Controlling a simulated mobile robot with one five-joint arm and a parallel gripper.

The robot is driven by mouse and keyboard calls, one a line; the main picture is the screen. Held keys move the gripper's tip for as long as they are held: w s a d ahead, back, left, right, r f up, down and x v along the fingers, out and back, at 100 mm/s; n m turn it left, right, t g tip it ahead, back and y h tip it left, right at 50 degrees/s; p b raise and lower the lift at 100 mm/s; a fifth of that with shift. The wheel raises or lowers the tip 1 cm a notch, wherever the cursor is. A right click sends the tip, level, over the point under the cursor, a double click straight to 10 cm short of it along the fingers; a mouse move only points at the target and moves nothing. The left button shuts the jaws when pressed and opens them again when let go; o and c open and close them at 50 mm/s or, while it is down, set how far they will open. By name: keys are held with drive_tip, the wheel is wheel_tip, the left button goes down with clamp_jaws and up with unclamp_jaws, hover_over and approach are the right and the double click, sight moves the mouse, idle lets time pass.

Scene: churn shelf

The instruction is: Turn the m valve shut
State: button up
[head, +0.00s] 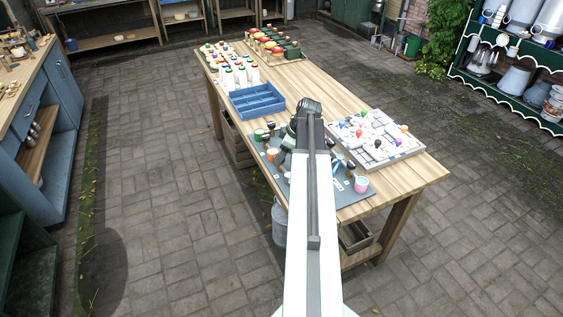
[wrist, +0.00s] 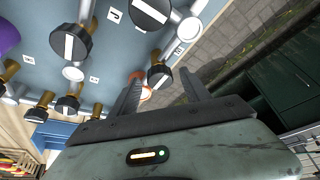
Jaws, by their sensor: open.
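In the wrist view, black round valve knobs with white bars stand on brass stems along pipes on a blue-grey panel (wrist: 125,50). One knob (wrist: 159,76) shows between the fingers of my gripper (wrist: 160,78), which is open and empty; contact cannot be told. A larger knob (wrist: 70,43) is at upper left, another (wrist: 150,12) at the top edge. In the head view my arm hides most of the panel (head: 345,190) and the fingers.
The panel lies on a wooden table (head: 425,172). A blue divided tray (head: 257,101) is behind it, a pale tray of coloured pieces (head: 377,140) to its right. A pink cup (head: 361,184) stands at its front right. Paved floor (head: 180,200) around the table is mostly clear.

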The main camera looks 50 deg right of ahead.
drive_tip(key=shift+r, duration=0.1)
clamp_jaws()
drive_tip(key=shift+a+m, duration=0.1)
drive_tip(key=shift+m, duration=0.2)
drive_tip(key=m+h, duration=0.1)
drive_tip(key=m, duration=0.1)
drive_tip(key=shift+a+m+t, duration=0.15)
drive_tip(key=shift+m+t, duration=0.15)
drive_tip(key=shift+m, duration=0.1)
drive_tip(key=m+h, duration=0.2)
drive_tip(key=m, duration=0.3)
drive_tip(key=m+h, duration=0.1)
drive_tip(key=m, duration=0.1)
drive_tip(key=m+g+h, duration=0.1)
drive_tip(key=m, duration=0.2)
drive_tip(key=shift+w+a, duration=0.1)
drive_tip(key=shift+m+g+h, duration=0.5)
drive_tip(key=shift+m+g, duration=0.4)
drive_tip(key=shift+m, duration=1.3)
